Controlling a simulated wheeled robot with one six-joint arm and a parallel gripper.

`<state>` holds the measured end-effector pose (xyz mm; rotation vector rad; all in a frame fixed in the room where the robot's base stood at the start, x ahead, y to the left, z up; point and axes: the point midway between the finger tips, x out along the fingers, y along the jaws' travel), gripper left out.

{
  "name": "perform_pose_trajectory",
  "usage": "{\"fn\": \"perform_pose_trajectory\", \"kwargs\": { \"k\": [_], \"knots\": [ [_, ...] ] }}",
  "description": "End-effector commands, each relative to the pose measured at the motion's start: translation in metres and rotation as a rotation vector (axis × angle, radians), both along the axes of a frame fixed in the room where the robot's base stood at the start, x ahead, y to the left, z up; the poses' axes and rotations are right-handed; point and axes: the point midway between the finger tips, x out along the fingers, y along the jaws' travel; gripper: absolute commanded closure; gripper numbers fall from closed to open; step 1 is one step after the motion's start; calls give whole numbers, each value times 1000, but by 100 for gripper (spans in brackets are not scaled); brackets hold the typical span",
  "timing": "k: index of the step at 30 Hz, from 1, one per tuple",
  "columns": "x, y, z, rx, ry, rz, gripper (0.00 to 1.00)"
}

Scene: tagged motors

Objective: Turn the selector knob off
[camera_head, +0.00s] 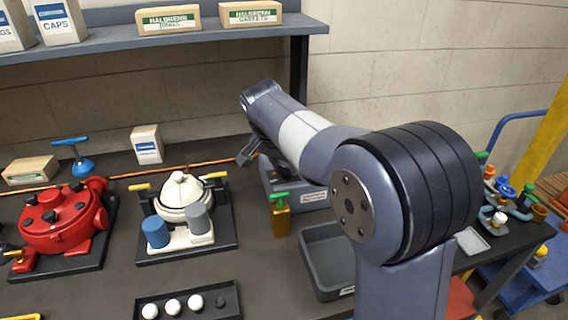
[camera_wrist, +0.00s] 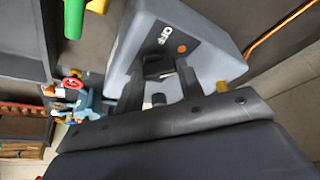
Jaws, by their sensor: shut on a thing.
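A grey control box (camera_wrist: 205,45) fills the upper middle of the wrist view. Its face carries the word OFF and an orange dot. The dark selector knob (camera_wrist: 158,66) sits on this face, mostly hidden between my fingers. My gripper (camera_wrist: 160,76) is shut on the knob, one dark finger on each side. Which mark the knob points to is hidden. In the head view the grey box (camera_head: 306,197) stands at the back of the bench, partly behind my arm, and my gripper (camera_head: 247,153) reaches its top left.
A pale motor (camera_head: 183,195) and a red motor (camera_head: 55,230) stand to the left. An orange cable (camera_head: 205,167) runs behind. A shelf (camera_head: 120,43) hangs above.

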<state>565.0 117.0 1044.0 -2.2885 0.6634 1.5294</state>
Motion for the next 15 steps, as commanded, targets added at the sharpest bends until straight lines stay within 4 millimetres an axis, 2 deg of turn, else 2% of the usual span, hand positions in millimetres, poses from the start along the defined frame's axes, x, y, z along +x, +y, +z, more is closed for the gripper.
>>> {"fn": "perform_pose_trajectory", "kwargs": {
  "k": [8, 15],
  "knots": [
    [-1, -1, 1, 1, -1, 133, 86],
    [-2, -2, 2, 0, -1, 334, 86]
  ]
}}
